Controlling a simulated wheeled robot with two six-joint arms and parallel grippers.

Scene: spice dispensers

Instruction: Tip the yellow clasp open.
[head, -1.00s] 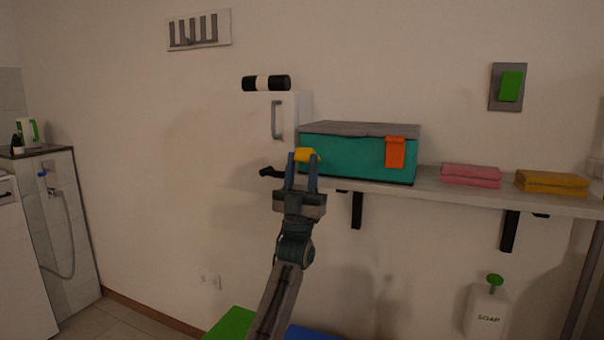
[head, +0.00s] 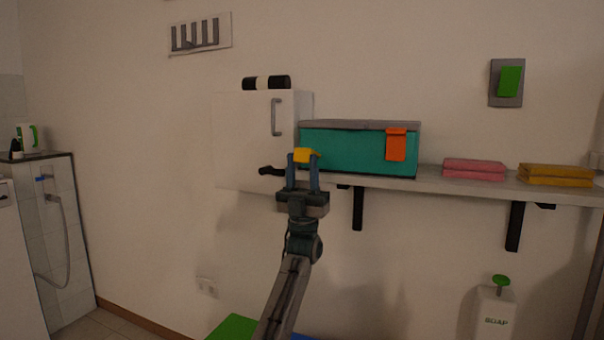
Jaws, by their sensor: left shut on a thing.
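The teal box (head: 345,152) with a grey lid (head: 360,125) stands on the wall shelf. The yellow clasp (head: 305,155) is at the left part of its front, and an orange clasp (head: 397,145) hangs on the right part. My left gripper (head: 303,160) reaches up in front of the box, its two fingers shut on the yellow clasp. The fingers cover the clasp's sides. The lid appears to lie flat on the box. My right gripper is not in view.
A white cabinet (head: 240,140) with a grey handle stands left of the box. Pink towels (head: 473,169) and yellow towels (head: 554,174) lie on the shelf (head: 430,182) to the right. A black hook-like piece (head: 270,171) sticks out left of my gripper.

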